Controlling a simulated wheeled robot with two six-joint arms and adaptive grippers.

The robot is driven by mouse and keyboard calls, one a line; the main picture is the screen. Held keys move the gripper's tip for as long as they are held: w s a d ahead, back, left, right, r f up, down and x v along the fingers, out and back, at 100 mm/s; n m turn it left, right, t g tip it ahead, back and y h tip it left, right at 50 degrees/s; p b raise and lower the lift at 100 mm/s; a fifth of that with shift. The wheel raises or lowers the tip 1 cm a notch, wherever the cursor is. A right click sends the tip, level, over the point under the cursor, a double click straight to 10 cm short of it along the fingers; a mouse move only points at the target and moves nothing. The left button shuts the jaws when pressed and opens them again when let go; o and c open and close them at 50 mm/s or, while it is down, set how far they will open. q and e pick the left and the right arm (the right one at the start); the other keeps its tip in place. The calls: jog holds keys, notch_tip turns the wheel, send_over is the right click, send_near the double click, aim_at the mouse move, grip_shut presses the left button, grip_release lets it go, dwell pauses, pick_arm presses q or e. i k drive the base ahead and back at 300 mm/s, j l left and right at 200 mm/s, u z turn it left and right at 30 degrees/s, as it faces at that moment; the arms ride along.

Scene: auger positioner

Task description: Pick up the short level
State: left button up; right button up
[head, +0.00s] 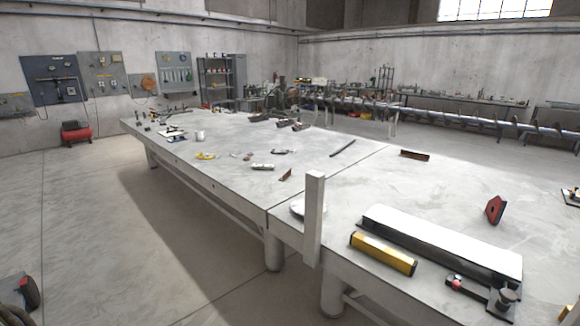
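A short yellow level (383,253) with dark ends lies on the near edge of the large grey table (240,180), at the right of the head view. It lies in front of a long pale bar with dark sides (440,240), and its right end points toward the lower right. Neither of my grippers is in view, and nothing is seen holding the level.
A pale upright post (314,220) stands at the table's near edge, left of the level. A red and black clamp-like tool (465,287) lies to its right. A red triangular block (495,209) stands behind the bar. Small tools lie on the far half.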

aim_at(396, 260)
jog(key=z, duration=1.35)
jog(key=i+l, duration=0.2)
jog(key=l, duration=0.15)
jog(key=i+l, duration=0.2)
jog(key=l, duration=0.15)
jog(key=i+l, duration=0.2)
jog(key=l, duration=0.15)
jog(key=i+l, duration=0.2)
jog(key=l, duration=0.15)
jog(key=l+u, duration=0.1)
jog(key=u, duration=0.4)
jog(key=l+u, duration=0.15)
jog(key=u, duration=0.35)
jog(key=i+l+u, duration=0.1)
jog(key=u, duration=0.35)
